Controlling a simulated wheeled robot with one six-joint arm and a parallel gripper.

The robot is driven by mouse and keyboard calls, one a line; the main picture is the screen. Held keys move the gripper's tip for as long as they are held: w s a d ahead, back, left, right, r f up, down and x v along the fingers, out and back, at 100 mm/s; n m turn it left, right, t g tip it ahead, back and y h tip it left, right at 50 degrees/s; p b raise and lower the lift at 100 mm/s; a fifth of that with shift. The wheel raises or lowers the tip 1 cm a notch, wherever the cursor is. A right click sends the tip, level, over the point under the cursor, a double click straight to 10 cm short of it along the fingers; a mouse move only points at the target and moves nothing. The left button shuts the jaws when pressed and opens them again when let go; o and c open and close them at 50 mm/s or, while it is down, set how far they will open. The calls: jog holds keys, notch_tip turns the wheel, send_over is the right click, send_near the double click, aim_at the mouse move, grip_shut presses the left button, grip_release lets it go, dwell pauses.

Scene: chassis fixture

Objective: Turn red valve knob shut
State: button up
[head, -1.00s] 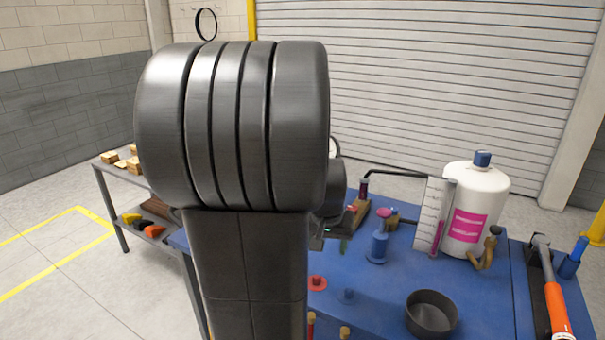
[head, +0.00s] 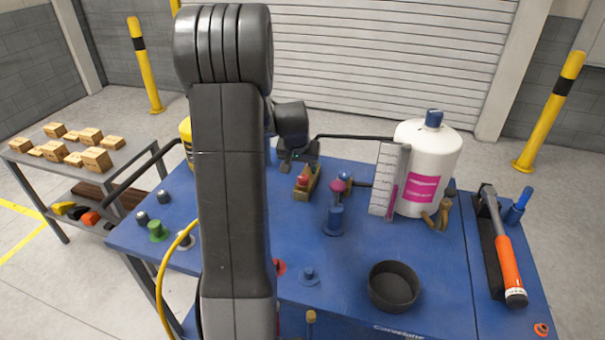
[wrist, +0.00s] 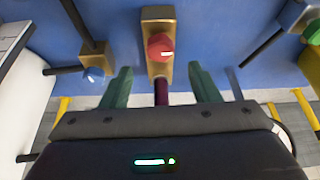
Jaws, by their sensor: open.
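The red valve knob (wrist: 160,47) is round with a white mark and sits on a brass valve block (wrist: 157,18). In the wrist view it lies just ahead of my gripper (wrist: 160,70), centred between the two green fingers. The fingers are apart and do not touch the knob. A dark purple pipe (wrist: 161,92) runs from the block back between the fingers. In the head view the red knob (head: 302,181) is on its brass block, in front of and just right of my gripper (head: 291,162).
Another brass valve with a blue knob (wrist: 93,75) is left in the wrist view. On the blue table (head: 330,260), a blue fitting (head: 334,220), white bottle (head: 425,165), dark bowl (head: 393,286) and orange-handled hammer (head: 507,262) stand right of my arm. Another red piece (head: 279,267) is partly hidden by my arm.

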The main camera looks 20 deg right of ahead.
aim_at(303, 178)
jog(key=shift+p+x, duration=0.45)
jog(key=shift+x, duration=2.6)
jog(key=shift+c, duration=0.2)
